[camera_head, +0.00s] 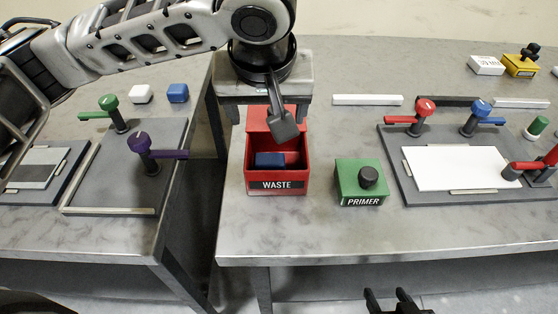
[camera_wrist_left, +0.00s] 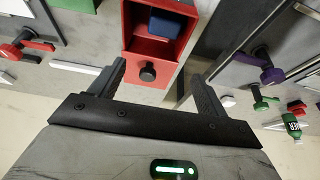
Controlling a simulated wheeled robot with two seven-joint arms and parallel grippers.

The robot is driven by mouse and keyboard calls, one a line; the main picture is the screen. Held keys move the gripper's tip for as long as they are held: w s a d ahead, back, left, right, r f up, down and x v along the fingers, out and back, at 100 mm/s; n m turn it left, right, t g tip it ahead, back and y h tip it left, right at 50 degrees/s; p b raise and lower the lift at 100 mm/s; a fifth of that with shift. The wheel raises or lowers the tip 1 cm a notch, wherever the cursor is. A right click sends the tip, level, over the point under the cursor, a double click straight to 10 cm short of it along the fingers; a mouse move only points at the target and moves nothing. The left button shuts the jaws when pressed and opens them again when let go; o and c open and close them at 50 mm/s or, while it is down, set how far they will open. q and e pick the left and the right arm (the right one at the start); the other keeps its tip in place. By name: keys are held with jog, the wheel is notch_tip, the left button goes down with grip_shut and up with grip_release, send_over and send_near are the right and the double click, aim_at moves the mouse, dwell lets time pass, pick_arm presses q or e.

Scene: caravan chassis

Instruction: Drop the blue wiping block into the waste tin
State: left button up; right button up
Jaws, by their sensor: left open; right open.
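The red waste tin (camera_head: 276,186), labelled WASTE, stands near the front of the right-hand table with its lid (camera_head: 265,119) raised at the back. A blue block (camera_head: 269,160) lies inside it. The left wrist view also shows the tin (camera_wrist_left: 185,58) and the blue block (camera_wrist_left: 165,23) in it. My left gripper (camera_head: 284,124) is above the back of the tin; in its wrist view its fingers (camera_wrist_left: 162,85) are apart and empty, with the lid's black knob (camera_wrist_left: 148,72) between them. My right gripper (camera_head: 392,298) is open and empty below the table's front edge.
A green PRIMER box (camera_head: 361,183) stands right of the tin. Farther right is a clamp board (camera_head: 394,181) with a white sheet (camera_head: 455,168). Another blue block (camera_head: 178,93) and a white block (camera_head: 141,94) lie on the left table. A gap separates the tables.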

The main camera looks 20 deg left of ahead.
pick_arm(q)
jog(key=p+v, duration=0.1)
jog(key=v, duration=1.3)
jog(key=shift+p, duration=0.4)
jog(key=shift+s, duration=0.1)
